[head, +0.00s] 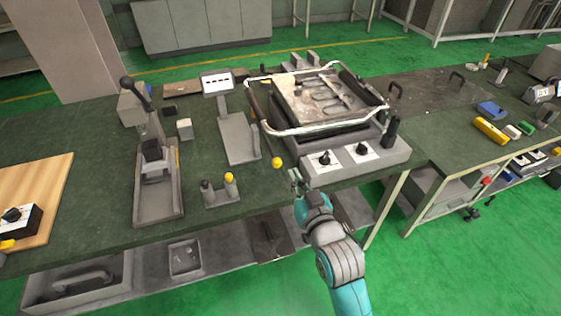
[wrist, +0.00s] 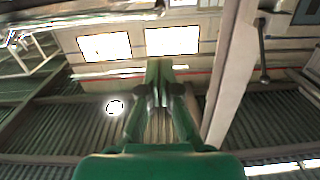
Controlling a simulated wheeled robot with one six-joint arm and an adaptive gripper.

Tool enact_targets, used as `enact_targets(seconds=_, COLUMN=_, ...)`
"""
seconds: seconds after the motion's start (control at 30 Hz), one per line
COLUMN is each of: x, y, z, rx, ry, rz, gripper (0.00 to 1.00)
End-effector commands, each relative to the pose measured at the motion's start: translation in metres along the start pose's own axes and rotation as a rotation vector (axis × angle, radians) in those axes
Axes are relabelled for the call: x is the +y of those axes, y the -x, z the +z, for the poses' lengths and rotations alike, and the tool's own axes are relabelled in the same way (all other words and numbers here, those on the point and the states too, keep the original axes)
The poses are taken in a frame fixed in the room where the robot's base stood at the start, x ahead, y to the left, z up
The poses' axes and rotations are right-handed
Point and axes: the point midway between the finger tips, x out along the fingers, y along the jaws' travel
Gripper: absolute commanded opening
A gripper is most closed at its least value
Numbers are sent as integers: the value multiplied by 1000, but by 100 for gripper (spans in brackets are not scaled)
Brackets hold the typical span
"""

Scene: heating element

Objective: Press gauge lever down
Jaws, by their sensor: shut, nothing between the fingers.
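A gauge with a white display (head: 216,83) stands on a grey base (head: 238,138) at the middle of the bench. A lever with a yellow ball knob (head: 277,162) sticks out toward the front edge, right of that base; I cannot tell for certain which body it joins. My gripper (head: 295,178) is just right of and slightly below the yellow knob in the picture, apparently apart from it. Its fingers are closed together and empty, as the wrist view (wrist: 159,75) also shows. That view looks up at the ceiling and shows no lever.
A grey heating unit (head: 398,152) with a white tubular frame and black knobs stands right of my gripper. A press with a black-knobbed lever (head: 128,83) stands farther left. Green floor lies in front.

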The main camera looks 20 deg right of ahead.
Motion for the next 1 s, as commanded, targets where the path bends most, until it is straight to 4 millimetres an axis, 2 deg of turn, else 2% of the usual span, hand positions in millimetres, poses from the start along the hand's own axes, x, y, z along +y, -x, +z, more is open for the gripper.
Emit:
enact_targets(seconds=0.3, x=0, y=-1, z=0, rx=0, ry=0, rz=0, gripper=0)
enact_targets(seconds=0.47, x=0, y=-12, z=0, rx=1, ry=0, rz=0, gripper=0)
enact_targets(seconds=1.0, x=0, y=-103, z=-1, rx=1, ry=1, rz=0, gripper=0)
